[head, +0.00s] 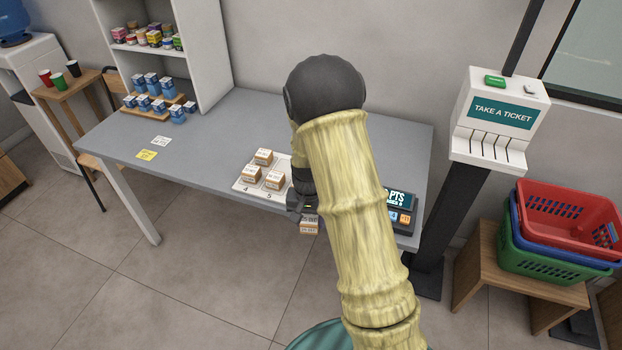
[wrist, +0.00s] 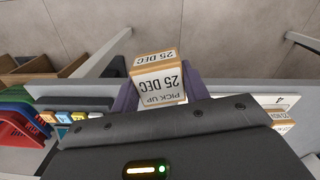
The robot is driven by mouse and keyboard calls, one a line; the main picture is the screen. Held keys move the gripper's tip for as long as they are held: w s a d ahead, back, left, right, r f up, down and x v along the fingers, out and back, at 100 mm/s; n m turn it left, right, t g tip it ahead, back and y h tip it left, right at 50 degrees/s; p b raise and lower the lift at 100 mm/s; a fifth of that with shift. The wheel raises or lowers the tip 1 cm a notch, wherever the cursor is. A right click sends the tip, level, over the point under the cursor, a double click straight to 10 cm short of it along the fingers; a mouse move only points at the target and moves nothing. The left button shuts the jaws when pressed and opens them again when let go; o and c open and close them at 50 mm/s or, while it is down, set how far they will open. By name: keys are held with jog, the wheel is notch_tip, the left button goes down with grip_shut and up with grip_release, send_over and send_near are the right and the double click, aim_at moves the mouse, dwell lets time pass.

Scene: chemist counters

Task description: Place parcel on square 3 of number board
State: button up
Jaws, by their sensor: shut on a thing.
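My gripper (head: 302,207) is shut on a small cardboard parcel (head: 309,225) with a white label, at the front edge of the counter. In the wrist view the parcel (wrist: 158,82) sits between the fingers, its label reading "PICK UP 25 DEC". The white number board (head: 245,186) lies on the counter just left of my gripper. Several similar parcels (head: 273,180) stand on it, and the numbers 4 and 5 show along its front. My arm hides the right part of the board, and square 3 cannot be made out. A corner of the board (wrist: 287,101) shows in the wrist view.
A screen device (head: 401,205) stands at the right end of the grey counter (head: 205,150). A ticket machine (head: 500,115) and stacked baskets (head: 560,230) stand to the right.

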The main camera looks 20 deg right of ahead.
notch_tip(320, 180, down, 11)
jog(key=n, duration=0.4)
jog(key=shift+s+a+n, duration=0.2)
jog(key=shift+s+n, duration=0.1)
jog(key=shift+s, duration=0.15)
